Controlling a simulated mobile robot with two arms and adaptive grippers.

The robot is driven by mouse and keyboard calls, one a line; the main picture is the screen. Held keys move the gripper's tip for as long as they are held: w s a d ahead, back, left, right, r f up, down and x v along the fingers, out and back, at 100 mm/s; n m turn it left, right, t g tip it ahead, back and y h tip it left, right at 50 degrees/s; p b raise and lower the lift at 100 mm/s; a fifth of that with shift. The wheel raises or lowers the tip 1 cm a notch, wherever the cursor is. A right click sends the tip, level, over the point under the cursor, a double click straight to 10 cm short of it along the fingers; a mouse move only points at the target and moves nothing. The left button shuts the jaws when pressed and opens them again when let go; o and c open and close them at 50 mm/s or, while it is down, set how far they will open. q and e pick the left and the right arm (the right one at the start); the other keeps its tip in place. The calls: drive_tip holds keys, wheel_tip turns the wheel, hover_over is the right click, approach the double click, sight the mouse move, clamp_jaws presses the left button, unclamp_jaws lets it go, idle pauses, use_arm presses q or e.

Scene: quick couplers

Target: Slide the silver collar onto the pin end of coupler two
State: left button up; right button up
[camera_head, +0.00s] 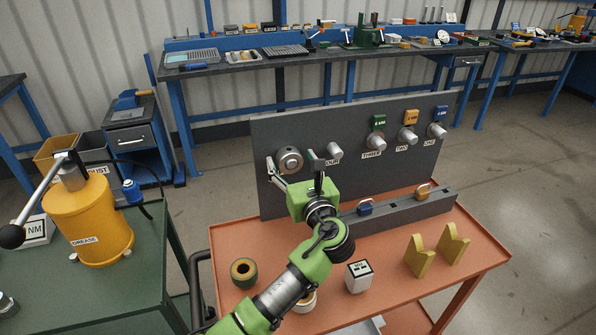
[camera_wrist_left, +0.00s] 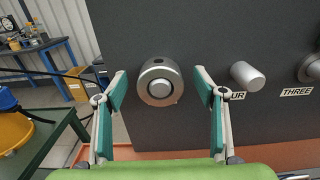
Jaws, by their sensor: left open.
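The silver collar (camera_head: 289,151), a thick ring, sits around the leftmost stub on the upright grey panel (camera_head: 300,128). It also shows in the left wrist view (camera_wrist_left: 146,72), with the stub's round end in its middle and a dark hole at its top. Coupler two (camera_head: 408,133) is a silver pin end standing out of the panel above the label TWO, bare, with a yellow tag above it. My left gripper (camera_head: 291,163) is open in front of the collar, one finger on each side. In the wrist view both fingers (camera_wrist_left: 160,88) stand apart from the collar.
Couplers one (camera_head: 437,130), three (camera_head: 376,142) and four (camera_head: 334,150) are on the panel. The orange cart (camera_head: 480,252) carries a grey rail with padlocks, yellow V-blocks (camera_head: 418,255), a white box (camera_head: 359,276) and an olive ring (camera_head: 244,272). A yellow grease pot (camera_head: 92,222) stands left.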

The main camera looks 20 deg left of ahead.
use_arm(q)
drive_tip(key=shift+w+a, duration=0.3)
drive_tip(key=shift+w, duration=0.1)
use_arm(e)
drive_tip(key=shift+a, duration=0.6)
use_arm(q)
drive_tip(key=c, duration=1.4)
drive_tip(key=shift+o, duration=0.7)
use_arm(e)
drive_tip(key=shift+d, duration=0.4)
use_arm(q)
drive_tip(key=shift+c, duration=0.3)
use_arm(e)
drive_tip(key=shift+s+d+r, duration=0.1)
drive_tip(key=shift+s, duration=0.05)
use_arm(q)
drive_tip(key=shift+s+d+f, duration=0.1)
drive_tip(key=shift+s+d, duration=0.05)
use_arm(e)
drive_tip(key=shift+r, duration=0.1)
